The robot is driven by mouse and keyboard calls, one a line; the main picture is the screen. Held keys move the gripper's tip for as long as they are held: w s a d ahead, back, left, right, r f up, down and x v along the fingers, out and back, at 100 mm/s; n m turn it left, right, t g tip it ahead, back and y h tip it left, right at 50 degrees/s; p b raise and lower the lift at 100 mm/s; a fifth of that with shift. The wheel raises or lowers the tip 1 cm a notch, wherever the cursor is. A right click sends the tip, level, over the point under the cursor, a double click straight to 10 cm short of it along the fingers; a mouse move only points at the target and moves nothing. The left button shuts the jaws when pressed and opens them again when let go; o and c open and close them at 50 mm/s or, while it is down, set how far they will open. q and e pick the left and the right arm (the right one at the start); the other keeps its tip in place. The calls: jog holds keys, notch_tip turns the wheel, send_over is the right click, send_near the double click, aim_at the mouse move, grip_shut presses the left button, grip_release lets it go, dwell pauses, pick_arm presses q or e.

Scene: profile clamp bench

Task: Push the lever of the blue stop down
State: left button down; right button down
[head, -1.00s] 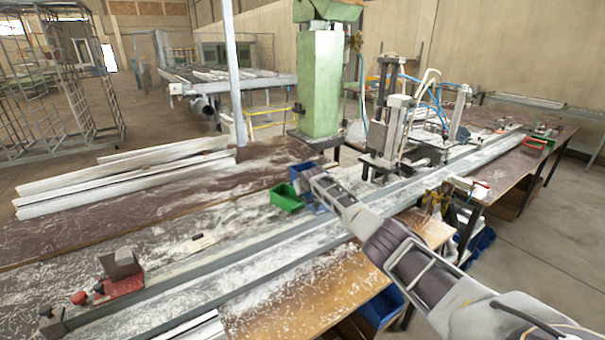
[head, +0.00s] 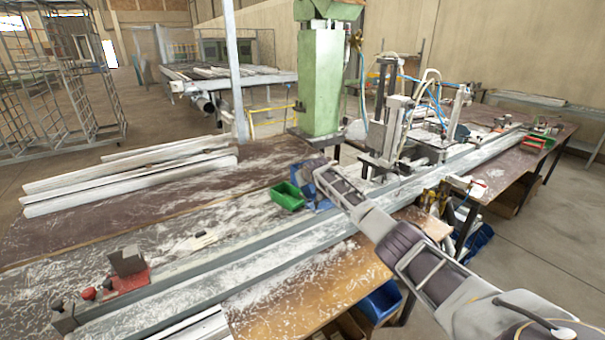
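A small blue part (head: 322,204) shows beside the green bin on the bench, mostly hidden behind my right arm. I cannot tell whether it is the blue stop or a bin, and no lever can be made out on it. My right gripper (head: 306,168) reaches in from the right, over the middle of the bench just behind the green bin. It is small and dark, its fingers cannot be made out, and contact cannot be judged. My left gripper is not in view.
A green bin (head: 287,196) stands next to the blue part. A long metal rail (head: 250,268) crosses the bench. A stop with a red base (head: 130,280) sits at its left end. White profiles (head: 130,180) lie at the back left. A clamp machine (head: 392,125) stands behind my arm.

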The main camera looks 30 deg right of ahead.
jog(key=s+a+r, duration=0.1)
jog(key=s+r, duration=0.2)
jog(key=r, duration=0.3)
jog(key=shift+s+b, duration=0.15)
jog(key=shift+b, duration=0.15)
jog(key=shift+f, duration=0.15)
dwell(0.7)
